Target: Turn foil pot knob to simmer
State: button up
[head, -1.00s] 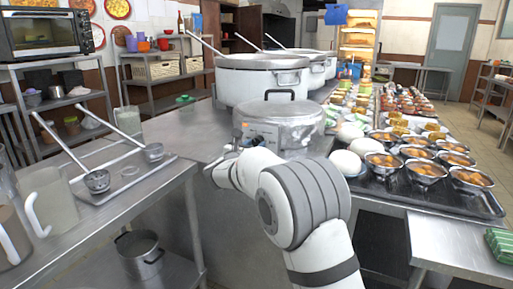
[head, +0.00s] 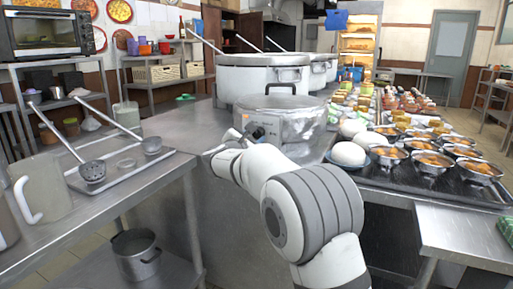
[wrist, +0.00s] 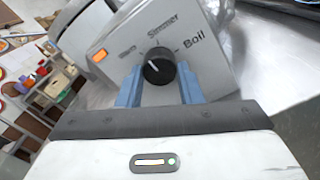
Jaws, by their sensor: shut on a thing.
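The foil-covered pot (head: 290,122) stands on the steel counter with a grey control box on its front. In the wrist view the box's panel (wrist: 100,38) shows the labels Warm, Simmer and Boil and a lit orange light. Its black knob (wrist: 158,72) has a white mark pointing up and left, roughly between Warm and Simmer. My gripper (wrist: 159,68) has its two blue fingers on either side of the knob, shut on it. In the head view my gripper (head: 217,152) is at the pot's front left, its fingertips hard to make out.
Large white stockpots (head: 262,80) stand behind the foil pot. White round items (head: 348,153) and a tray of filled metal bowls (head: 470,190) lie close on the right. A tray with ladles (head: 130,168) and a pitcher (head: 45,190) are on the left table.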

jog(key=m+b, duration=0.3)
jog(key=shift+f, duration=0.1)
jog(key=shift+m+b, duration=1.25)
jog(key=shift+m, duration=0.15)
jog(key=shift+d+r, duration=0.1)
jog(key=shift+r, duration=0.1)
jog(key=o, duration=1)
